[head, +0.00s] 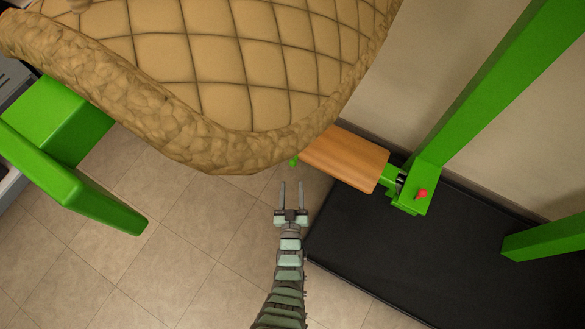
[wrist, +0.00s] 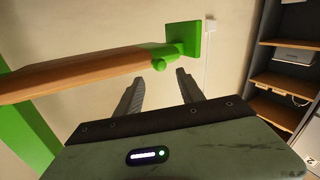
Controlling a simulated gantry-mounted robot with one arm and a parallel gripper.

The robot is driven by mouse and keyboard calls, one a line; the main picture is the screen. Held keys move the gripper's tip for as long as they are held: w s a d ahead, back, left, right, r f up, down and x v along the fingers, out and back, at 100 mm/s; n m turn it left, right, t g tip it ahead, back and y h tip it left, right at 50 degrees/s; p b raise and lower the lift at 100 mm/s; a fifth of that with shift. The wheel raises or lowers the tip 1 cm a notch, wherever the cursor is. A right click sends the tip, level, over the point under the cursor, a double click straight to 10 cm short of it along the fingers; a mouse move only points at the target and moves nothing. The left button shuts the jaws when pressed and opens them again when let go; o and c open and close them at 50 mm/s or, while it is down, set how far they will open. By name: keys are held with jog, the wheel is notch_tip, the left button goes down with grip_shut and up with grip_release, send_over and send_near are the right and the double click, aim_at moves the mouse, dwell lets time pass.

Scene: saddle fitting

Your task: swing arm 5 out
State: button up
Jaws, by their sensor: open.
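A wooden swing arm (head: 343,158) sticks out to the left from a green bracket (head: 418,183) on a green post. I see no number on it, so I cannot tell if it is arm 5. A red knob (head: 422,194) sits on the bracket. In the wrist view the wooden arm (wrist: 85,77) crosses from the left and ends in a green end plate (wrist: 184,38) with a small green knob (wrist: 159,65). My gripper (head: 291,184) is open and empty, just below the arm's free end in the head view. Its fingers (wrist: 163,73) point towards the green knob, apart from it.
A large tan quilted pad (head: 235,60) with a stone-textured edge fills the top and hides part of the arm's free end. A green beam (head: 80,190) stands at left. A black mat (head: 370,245) lies on the tiled floor. Shelves (wrist: 280,80) stand right in the wrist view.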

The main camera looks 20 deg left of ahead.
jog(key=b+x, duration=0.2)
jog(key=x, duration=0.5)
jog(key=shift+w, duration=0.15)
jog(key=shift+c, duration=0.5)
jog(key=shift+a, duration=0.1)
grip_shut()
dwell(0.5)
